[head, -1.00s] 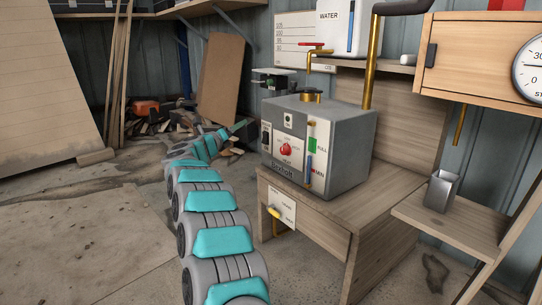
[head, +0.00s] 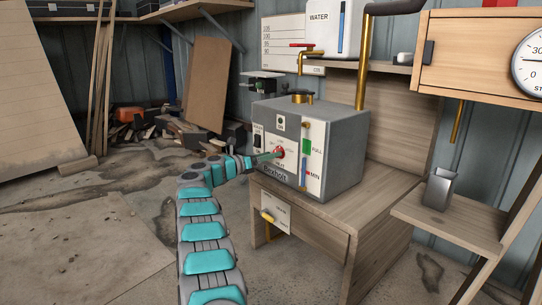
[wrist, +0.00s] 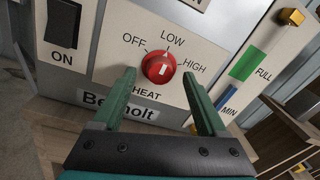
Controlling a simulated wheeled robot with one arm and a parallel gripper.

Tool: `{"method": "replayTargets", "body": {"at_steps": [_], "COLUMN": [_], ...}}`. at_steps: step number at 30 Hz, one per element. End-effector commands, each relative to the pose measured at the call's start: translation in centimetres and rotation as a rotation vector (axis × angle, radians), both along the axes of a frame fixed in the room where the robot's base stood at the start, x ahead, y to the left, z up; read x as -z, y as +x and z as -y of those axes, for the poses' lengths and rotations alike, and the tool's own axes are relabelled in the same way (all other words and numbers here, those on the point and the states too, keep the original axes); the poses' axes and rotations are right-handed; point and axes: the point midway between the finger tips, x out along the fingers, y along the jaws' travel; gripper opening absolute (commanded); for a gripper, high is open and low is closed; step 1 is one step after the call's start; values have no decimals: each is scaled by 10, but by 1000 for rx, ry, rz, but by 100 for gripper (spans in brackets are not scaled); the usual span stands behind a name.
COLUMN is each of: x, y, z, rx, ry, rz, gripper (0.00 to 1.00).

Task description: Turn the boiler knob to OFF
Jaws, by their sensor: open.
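The red round boiler knob (wrist: 159,67) is on the pale front panel of the grey boiler (head: 345,150). Around it are the labels OFF at left, LOW at top and HIGH at right, with HEAT below. Its white mark appears to point up toward LOW. The knob also shows in the head view (head: 280,153), partly behind my fingers. My gripper (wrist: 158,75) is open, with one green finger on each side of the knob in the picture. I cannot tell whether the fingers touch it.
A black ON switch (wrist: 62,23) is left of the knob. A brass valve (wrist: 291,17) and the FULL/MIN gauge (wrist: 246,64) are to the right. The boiler stands on a wooden bench (head: 330,215). A metal cup (head: 439,188) sits on the right shelf.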

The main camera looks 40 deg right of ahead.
Motion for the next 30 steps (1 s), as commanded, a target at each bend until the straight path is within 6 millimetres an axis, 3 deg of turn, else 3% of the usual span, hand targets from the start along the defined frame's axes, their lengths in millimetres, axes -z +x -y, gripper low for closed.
{"method": "replayTargets", "body": {"at_steps": [4, 13, 30], "x": [-1, -1, 0], "y": [0, 0, 1], "z": [10, 12, 11], "rx": [1, -2, -2], "ry": [-1, -2, -2], "rz": [0, 0, -1], "gripper": [75, 75, 12]}}
